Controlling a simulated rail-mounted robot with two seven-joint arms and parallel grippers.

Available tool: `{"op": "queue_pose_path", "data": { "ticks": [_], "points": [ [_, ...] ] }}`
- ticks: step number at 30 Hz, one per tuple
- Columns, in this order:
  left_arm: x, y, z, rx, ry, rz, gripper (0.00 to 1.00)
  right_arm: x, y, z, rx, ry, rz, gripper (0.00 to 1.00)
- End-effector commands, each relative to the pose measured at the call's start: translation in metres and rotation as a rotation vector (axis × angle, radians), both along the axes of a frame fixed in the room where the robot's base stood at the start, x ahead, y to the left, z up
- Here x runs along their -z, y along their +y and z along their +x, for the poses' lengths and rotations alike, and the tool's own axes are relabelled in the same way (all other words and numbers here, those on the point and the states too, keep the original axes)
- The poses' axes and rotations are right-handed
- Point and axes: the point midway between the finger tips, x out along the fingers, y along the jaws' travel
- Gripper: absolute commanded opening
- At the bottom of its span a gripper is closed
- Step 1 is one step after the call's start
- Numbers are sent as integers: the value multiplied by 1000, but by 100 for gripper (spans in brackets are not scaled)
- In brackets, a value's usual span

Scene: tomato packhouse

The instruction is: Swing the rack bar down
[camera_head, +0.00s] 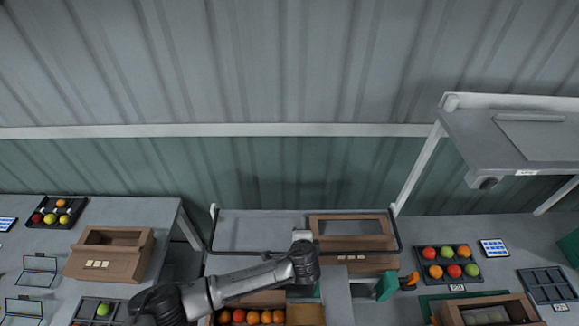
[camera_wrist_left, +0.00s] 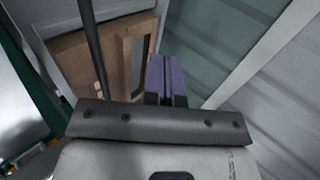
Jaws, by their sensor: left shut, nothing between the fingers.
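The rack bar (camera_head: 232,251) is a thin dark U-shaped bar. Its side arms run to the tops of light posts at the left and right of the middle bench, and its long part crosses in front of a grey panel. My left gripper (camera_head: 303,236) is at the bar's middle, hiding part of it; contact cannot be told. In the left wrist view the shut purple-grey fingers (camera_wrist_left: 167,80) hold nothing, and the dark bar (camera_wrist_left: 92,45) passes to their left, apart from them in the picture. My right gripper is not in view.
A brown wooden box (camera_head: 350,227) with a window stands behind the bar. A crate of tomatoes (camera_head: 252,317) lies below my left arm. A green and orange tool (camera_head: 388,287) is at right. A dark tomato tray (camera_head: 449,265) and a grey overhead unit (camera_head: 515,135) are farther right.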

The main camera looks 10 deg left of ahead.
Motion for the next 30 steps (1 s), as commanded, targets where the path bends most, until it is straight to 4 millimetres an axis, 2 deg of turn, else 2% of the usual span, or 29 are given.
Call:
{"op": "queue_pose_path", "data": {
  "ticks": [6,12,30],
  "points": [
    [22,4,-12,-12,3,1,0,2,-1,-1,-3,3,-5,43],
    [33,6,-16,-17,2,0,0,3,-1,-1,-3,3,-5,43],
    [39,7,-18,-19,2,0,0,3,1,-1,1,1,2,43]
  ]
}}
